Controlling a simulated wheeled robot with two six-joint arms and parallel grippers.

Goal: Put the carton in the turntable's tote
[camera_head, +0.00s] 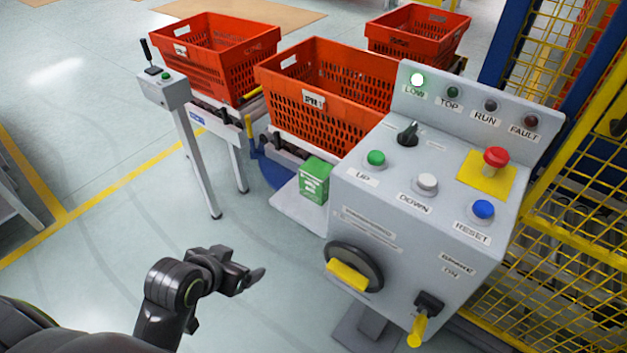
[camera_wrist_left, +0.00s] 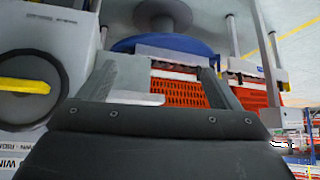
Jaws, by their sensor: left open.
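The carton (camera_head: 314,180) is a small green box with white markings. It stands upright on a light grey shelf (camera_head: 300,208) beside the control console. Just behind it, an orange tote (camera_head: 330,95) with a white label sits on a stand above the blue turntable disc (camera_head: 272,170). My left gripper (camera_head: 258,278) is open and empty, below and to the left of the carton in the head view, apart from it. In the left wrist view, the open fingers (camera_wrist_left: 158,70) frame the blue disc and part of an orange tote (camera_wrist_left: 178,93); the carton is not visible there. My right gripper is not in view.
Other orange totes (camera_head: 215,60) (camera_head: 420,30) stand behind. A control post (camera_head: 185,130) is at left. Yellow mesh fencing (camera_head: 570,200) is at right. The left floor is open.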

